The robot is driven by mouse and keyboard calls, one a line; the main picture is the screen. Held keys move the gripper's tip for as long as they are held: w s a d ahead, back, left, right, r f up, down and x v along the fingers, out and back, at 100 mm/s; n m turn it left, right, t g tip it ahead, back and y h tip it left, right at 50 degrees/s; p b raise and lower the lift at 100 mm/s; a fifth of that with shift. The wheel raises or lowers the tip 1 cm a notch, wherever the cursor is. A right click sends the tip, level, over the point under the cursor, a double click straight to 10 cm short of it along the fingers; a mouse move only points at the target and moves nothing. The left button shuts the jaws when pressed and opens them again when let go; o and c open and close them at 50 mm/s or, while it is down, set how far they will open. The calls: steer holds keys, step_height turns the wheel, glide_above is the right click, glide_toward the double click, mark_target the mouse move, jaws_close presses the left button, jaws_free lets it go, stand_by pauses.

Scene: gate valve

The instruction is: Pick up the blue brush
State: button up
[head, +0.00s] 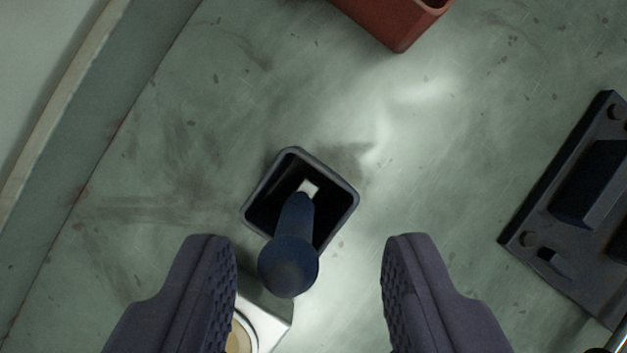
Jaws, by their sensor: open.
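The blue brush (293,247) stands handle-up in a dark square holder (345,218) in the middle of the head view. Its rounded handle end points toward me and leans to the lower left. A small pale piece shows at the handle's far end, inside the holder. The bristles are hidden. My gripper (310,262) is open, with one finger on each side of the handle end. The left finger is closer to the handle than the right. Neither finger appears to touch it.
A red container (395,35) is at the top. A dark bolted plate (570,215) with a raised block is at the right. A white object with a tan round part (262,325) is partly behind my left finger. A raised ledge (75,110) runs along the left. The greenish surface around the holder is mostly clear.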

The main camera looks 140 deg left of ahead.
mark_target(295, 205)
steer(key=x, duration=0.2)
steer(key=b+x, duration=0.1)
steer(key=x, duration=0.1)
steer(key=shift+w+f, duration=0.3)
steer(key=shift+w, duration=0.15)
steer(key=shift+r, duration=0.1)
jaws_close()
step_height(295, 205, up, 10)
steer(key=shift+p, duration=1.1)
